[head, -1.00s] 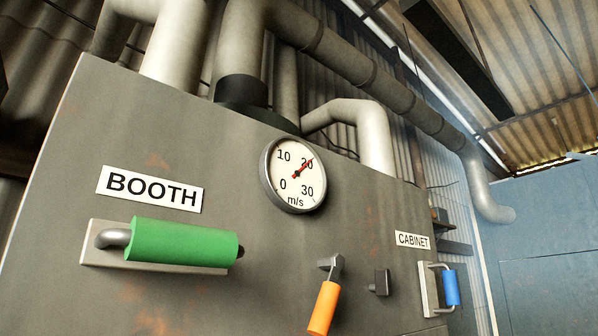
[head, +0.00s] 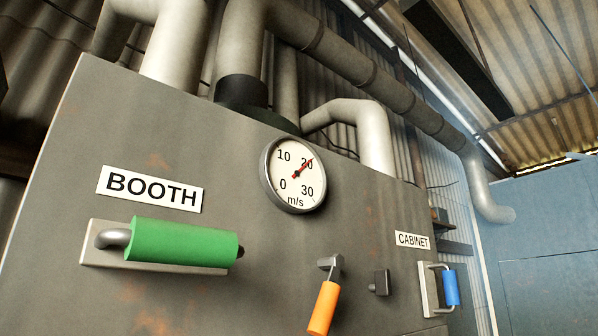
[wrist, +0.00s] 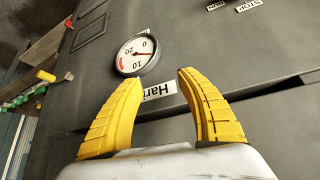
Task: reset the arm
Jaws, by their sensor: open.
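My gripper (wrist: 159,77) shows in the wrist view with its two yellow fingers spread wide and nothing between them. My gripper and arm do not show in the head view.
In the head view, a grey cabinet (head: 90,285) carries a green handle (head: 182,243), an orange-gripped lever (head: 323,307), a blue handle (head: 451,287) and a m/s gauge (head: 293,192) pointing near 20. Pipes (head: 375,78) run overhead. Green handles (wrist: 22,100) show left in the wrist view.

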